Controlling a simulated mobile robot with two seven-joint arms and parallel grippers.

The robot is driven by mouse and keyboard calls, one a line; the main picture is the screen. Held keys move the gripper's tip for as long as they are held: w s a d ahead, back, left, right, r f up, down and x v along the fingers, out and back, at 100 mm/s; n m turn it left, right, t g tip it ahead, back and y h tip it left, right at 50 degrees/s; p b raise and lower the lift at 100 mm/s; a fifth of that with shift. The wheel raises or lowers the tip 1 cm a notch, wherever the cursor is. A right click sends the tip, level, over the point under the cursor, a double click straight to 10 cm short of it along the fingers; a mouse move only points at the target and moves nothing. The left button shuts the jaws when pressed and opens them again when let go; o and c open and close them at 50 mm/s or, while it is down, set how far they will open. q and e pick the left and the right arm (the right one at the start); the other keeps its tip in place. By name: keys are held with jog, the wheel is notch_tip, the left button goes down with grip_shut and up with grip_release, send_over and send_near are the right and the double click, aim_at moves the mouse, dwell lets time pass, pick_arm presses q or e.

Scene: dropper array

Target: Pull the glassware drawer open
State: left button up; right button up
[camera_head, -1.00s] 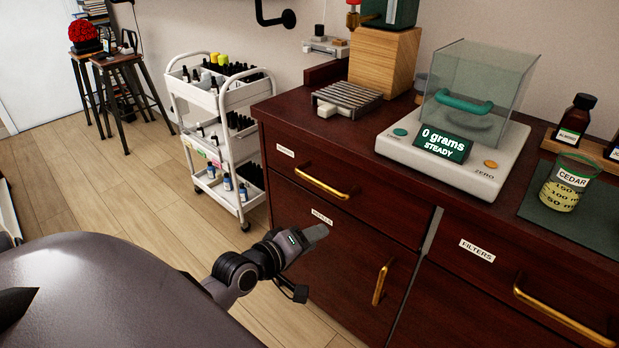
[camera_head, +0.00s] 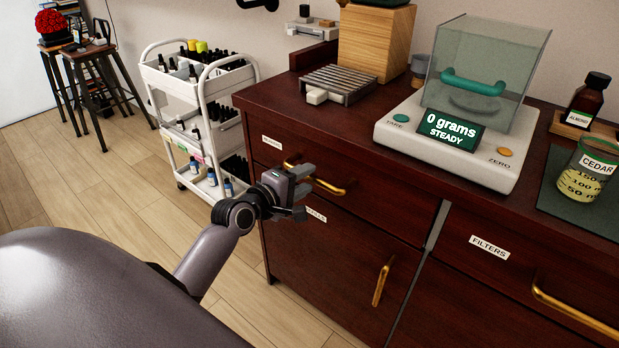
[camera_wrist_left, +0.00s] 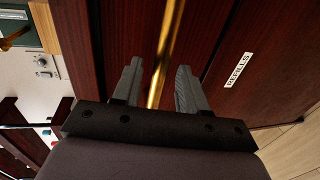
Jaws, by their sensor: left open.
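The upper left drawer (camera_head: 385,207) of the dark red wood cabinet looks flush with the front. Its small label (camera_head: 272,143) is too small to read, so I cannot confirm it is the glassware drawer. Its brass bar handle (camera_head: 332,188) is partly hidden behind my left gripper (camera_head: 304,190). In the left wrist view, the open fingers of my left gripper (camera_wrist_left: 160,68) point at the drawer front, and the handle (camera_wrist_left: 168,45) lines up with the gap between them. I cannot tell whether the fingers reach around it or touch it. My right gripper is not in view.
Below is a door with an upright brass handle (camera_head: 381,284); its label (camera_wrist_left: 238,70) reads REFILLS. The FILTERS drawer (camera_head: 500,275) is at right. A scale (camera_head: 450,150), a rack (camera_head: 340,83) and a CEDAR beaker (camera_head: 583,178) stand on top. A white cart (camera_head: 200,105) stands left.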

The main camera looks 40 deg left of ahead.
pick_arm(q)
jog(key=shift+x, duration=1.2)
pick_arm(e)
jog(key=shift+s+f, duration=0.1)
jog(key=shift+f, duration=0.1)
pick_arm(q)
jog(key=shift+c, duration=0.2)
